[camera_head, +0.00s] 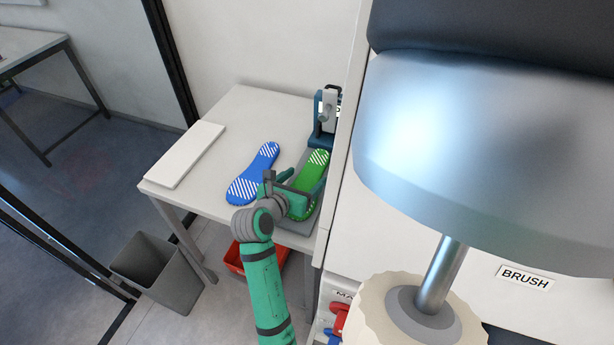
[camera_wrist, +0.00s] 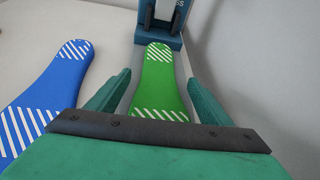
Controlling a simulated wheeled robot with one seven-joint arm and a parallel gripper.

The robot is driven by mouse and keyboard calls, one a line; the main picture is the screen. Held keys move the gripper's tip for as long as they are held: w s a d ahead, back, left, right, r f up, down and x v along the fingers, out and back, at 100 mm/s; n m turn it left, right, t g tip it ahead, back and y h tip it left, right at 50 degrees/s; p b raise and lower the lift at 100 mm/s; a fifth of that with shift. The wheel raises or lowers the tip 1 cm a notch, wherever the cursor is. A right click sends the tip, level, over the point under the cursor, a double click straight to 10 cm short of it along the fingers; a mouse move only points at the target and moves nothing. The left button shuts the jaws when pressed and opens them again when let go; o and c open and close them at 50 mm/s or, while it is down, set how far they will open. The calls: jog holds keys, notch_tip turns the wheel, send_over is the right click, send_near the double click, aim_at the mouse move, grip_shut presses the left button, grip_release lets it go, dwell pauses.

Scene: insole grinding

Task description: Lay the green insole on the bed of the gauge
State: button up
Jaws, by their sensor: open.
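The green insole (camera_head: 314,171) with white stripes lies on the grey bed (camera_head: 298,227) of the gauge, lengthwise, its far end toward the blue gauge body (camera_head: 323,138). In the wrist view the green insole (camera_wrist: 158,70) lies between my fingers, with the gauge body (camera_wrist: 165,18) beyond its far end. My gripper (camera_head: 290,190) is open above the near part of the insole, one finger on each side. I see no finger gripping it. The insole's near end is partly hidden by my gripper.
A blue striped insole (camera_head: 253,174) lies on the table (camera_head: 228,134) left of the gauge; it also shows in the wrist view (camera_wrist: 50,90). A white slab (camera_head: 185,154) lies at the table's left. A machine wall stands close on the right. A grey bin (camera_head: 155,270) and red crate (camera_head: 236,262) are below.

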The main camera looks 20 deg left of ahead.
jog(key=v, duration=0.9)
jog(key=shift+s+r, duration=0.15)
jog(key=shift+s, duration=0.15)
jog(key=shift+a, duration=0.15)
